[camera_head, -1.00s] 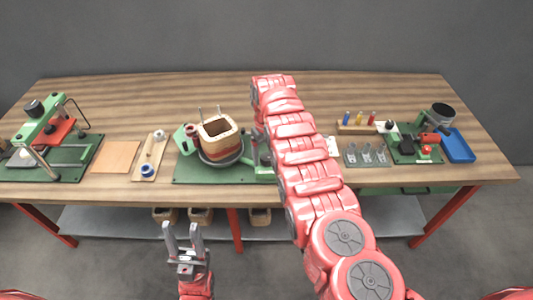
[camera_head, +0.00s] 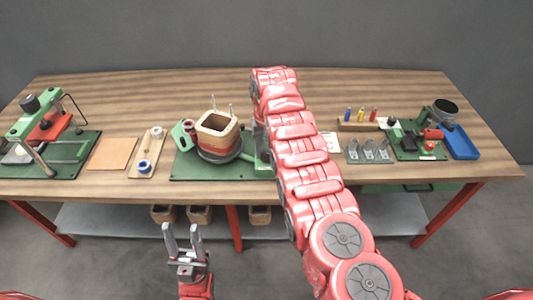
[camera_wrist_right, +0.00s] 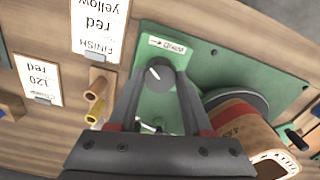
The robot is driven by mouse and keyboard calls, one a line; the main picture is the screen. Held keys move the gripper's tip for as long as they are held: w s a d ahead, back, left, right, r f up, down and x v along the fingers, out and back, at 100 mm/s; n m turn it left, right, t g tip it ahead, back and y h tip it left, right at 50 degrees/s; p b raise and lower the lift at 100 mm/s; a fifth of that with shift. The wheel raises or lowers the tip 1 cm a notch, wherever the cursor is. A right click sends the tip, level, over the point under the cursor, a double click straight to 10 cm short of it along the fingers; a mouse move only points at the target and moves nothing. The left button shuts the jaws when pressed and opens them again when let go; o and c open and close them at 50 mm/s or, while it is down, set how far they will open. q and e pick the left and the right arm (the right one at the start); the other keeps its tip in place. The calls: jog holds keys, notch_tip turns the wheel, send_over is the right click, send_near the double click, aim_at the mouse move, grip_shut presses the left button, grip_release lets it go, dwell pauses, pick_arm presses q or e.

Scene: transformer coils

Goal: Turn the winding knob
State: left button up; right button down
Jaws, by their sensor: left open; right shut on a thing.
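The winding knob (camera_wrist_right: 156,73) is a dark round knob with a white pointer line, on a green plate below a small printed label (camera_wrist_right: 167,46) in the right wrist view. My right gripper (camera_wrist_right: 162,78) is shut on it, one finger on each side. My right arm hides the knob in the head view. The coil (camera_head: 216,136), a squarish brown, cream and red block, sits on a dark round turntable (camera_head: 222,158) on the green winder base (camera_head: 200,172). It also shows in the right wrist view (camera_wrist_right: 243,125). My left gripper (camera_head: 184,240) is open and empty in front of the table.
A wooden spool board (camera_head: 147,155) and a tan square sheet (camera_head: 112,154) lie left of the winder. A green press (camera_head: 40,150) stands further left. Right of my arm are grey clips (camera_head: 369,152), another green device (camera_head: 420,140) and a blue tray (camera_head: 460,143).

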jog(key=shift+c, duration=1.6)
grip_release()
notch_tip(320, 180, up, 8)
jog(key=shift+r+b, duration=0.25)
jog(key=shift+b, duration=0.35)
notch_tip(320, 180, up, 8)
jog(key=p, duration=0.8)
send_over(267, 152)
jog(key=shift+r+p, duration=0.35)
jog(key=shift+r, duration=0.1)
jog(key=shift+a, duration=0.1)
